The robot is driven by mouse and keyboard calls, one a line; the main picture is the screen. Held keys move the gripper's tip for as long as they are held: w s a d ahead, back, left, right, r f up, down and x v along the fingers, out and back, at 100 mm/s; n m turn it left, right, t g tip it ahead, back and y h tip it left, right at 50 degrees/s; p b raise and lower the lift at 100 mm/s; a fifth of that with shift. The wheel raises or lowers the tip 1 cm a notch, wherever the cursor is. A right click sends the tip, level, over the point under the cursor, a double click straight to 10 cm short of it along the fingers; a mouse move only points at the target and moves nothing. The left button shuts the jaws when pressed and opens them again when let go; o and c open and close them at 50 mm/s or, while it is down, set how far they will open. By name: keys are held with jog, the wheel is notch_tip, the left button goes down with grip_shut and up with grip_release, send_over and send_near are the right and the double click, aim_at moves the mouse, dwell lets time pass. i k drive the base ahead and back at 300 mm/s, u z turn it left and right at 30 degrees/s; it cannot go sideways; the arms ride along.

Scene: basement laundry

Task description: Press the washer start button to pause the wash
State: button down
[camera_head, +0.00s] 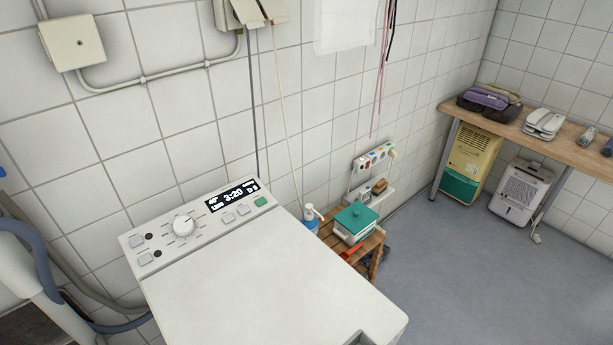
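The white washer (270,275) stands at the lower middle, its top closed and bare. Its sloped control panel (165,242) runs along the back edge. A black display (231,196) is lit, showing "3:20" and a smaller "40°". A small green button (261,201) sits at the panel's right end, below the display's right edge; its label is too small to read. Several grey buttons (228,217) and a round white dial (184,225) lie to its left. Nothing covers the panel. My gripper is not in view.
A low wooden shelf (378,239) with a teal-lidded container (356,221) stands right of the washer, with a blue pump bottle (310,219) between. A tiled wall is close behind. Hoses (45,260) hang at left. Grey floor (470,270) is open at right.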

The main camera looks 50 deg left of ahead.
aim_at(261, 201)
jog(key=i, duration=2.2)
jog(key=u, duration=5.2)
jog(key=i, duration=0.5)
jog(key=u, duration=0.05)
